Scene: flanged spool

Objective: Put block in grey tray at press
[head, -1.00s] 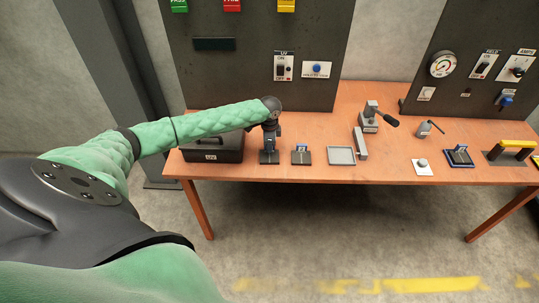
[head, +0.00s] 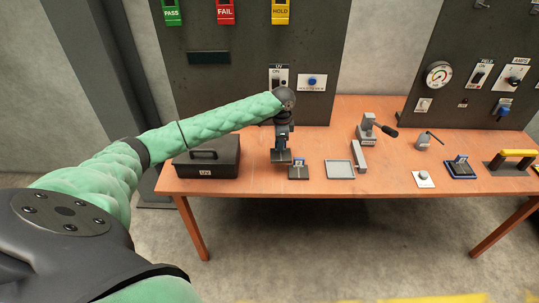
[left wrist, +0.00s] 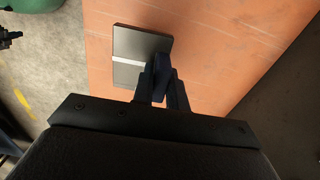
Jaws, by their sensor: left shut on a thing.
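The block is a dark grey, flat piece in the head view (head: 280,158), held below my left gripper (head: 283,138). In the left wrist view the block (left wrist: 138,45) shows a pale stripe across it, and the gripper fingers (left wrist: 163,85) are shut at its near edge. The fingers hide part of it. It appears raised above the table. The grey tray (head: 340,177) is a shallow, empty square tray to the right of the gripper. The press (head: 368,127), a grey device with a black-handled lever, stands behind the tray at right. My right gripper is not in view.
A dark base with a blue-and-white piece (head: 298,174) lies between the block and tray. A black UV case (head: 207,160) stands at left. A grey bar (head: 358,154) lies beside the tray. A dark panel (head: 250,60) rises behind the wooden table (head: 250,186).

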